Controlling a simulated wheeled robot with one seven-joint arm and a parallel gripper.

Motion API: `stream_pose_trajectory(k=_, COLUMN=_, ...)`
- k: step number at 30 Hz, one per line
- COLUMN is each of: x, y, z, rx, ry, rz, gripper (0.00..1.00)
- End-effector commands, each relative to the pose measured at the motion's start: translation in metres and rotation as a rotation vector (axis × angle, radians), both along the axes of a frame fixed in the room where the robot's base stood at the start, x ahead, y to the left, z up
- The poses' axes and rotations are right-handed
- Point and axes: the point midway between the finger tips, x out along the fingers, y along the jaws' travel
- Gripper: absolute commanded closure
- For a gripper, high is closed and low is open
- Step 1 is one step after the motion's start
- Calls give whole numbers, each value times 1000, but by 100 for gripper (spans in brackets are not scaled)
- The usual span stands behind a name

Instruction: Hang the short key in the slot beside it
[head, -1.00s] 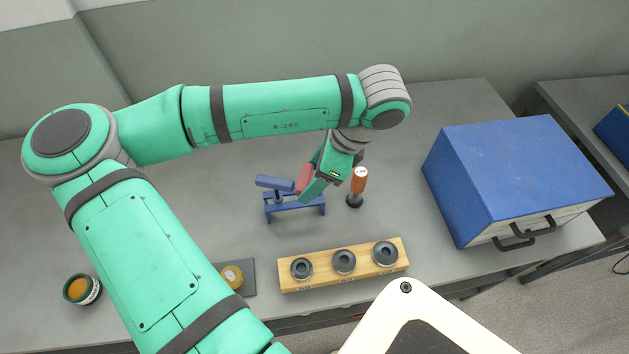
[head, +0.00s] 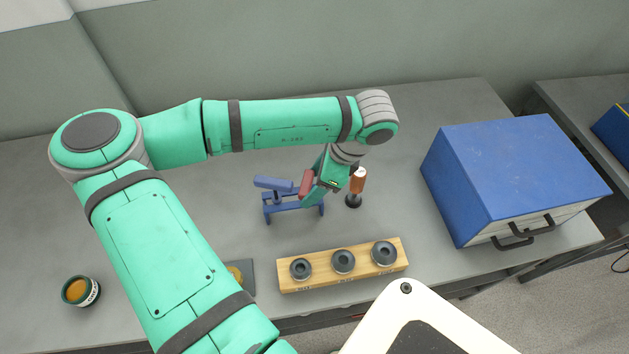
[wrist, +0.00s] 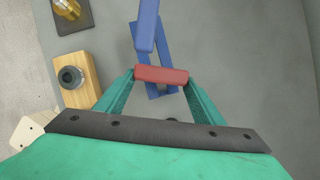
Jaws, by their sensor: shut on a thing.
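My gripper (head: 313,190) is shut on a red key (head: 305,183); the key's bar lies between the two green fingers in the wrist view (wrist: 161,75). It is over the right part of a small blue rack (head: 268,212). A blue key (head: 272,183), with a longer bar, stands upright in the rack to the left of the red one. The rack (wrist: 170,54) also shows in the wrist view, partly under the red key, with the blue key (wrist: 146,28) beyond. The red key's lower part and the slot are hidden, so I cannot tell whether it is seated.
An orange-handled tool (head: 357,181) stands close to the right of my gripper. A wooden block (head: 315,280) with several dark rings lies in front. A blue case (head: 515,175) is at right, a small tin (head: 80,291) at left. The bench behind the rack is clear.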

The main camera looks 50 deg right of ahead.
Motion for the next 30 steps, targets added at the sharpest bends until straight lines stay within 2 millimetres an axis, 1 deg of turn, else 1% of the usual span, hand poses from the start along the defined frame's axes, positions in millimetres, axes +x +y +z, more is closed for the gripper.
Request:
stream_pose_trajectory(k=1, x=0, y=0, z=0, rx=0, ry=0, rz=-1, gripper=31)
stream_pose_trajectory(k=2, x=0, y=0, z=0, rx=0, ry=0, rz=-1, gripper=24)
stream_pose_trajectory(k=3, x=-1, y=-1, z=0, rx=0, ry=0, rz=-2, gripper=19)
stream_pose_trajectory(k=11, x=-2, y=-2, z=0, rx=0, ry=0, rz=-5, gripper=19)
stream_pose_trajectory(k=15, x=-3, y=-3, z=6, rx=-1, ry=0, rz=-6, gripper=19)
stream_pose_trajectory(k=17, x=-6, y=-5, z=12, rx=-3, ry=0, rz=-7, gripper=19)
stream_pose_trajectory(k=20, x=-12, y=-8, z=28, rx=-4, ry=-1, rz=-7, gripper=19)
stream_pose_trajectory(k=24, x=-22, y=-14, z=55, rx=-3, ry=-1, rz=-8, gripper=19)
stream_pose_trajectory(k=30, x=-35, y=-20, z=88, rx=-1, ry=-1, rz=-7, gripper=19)
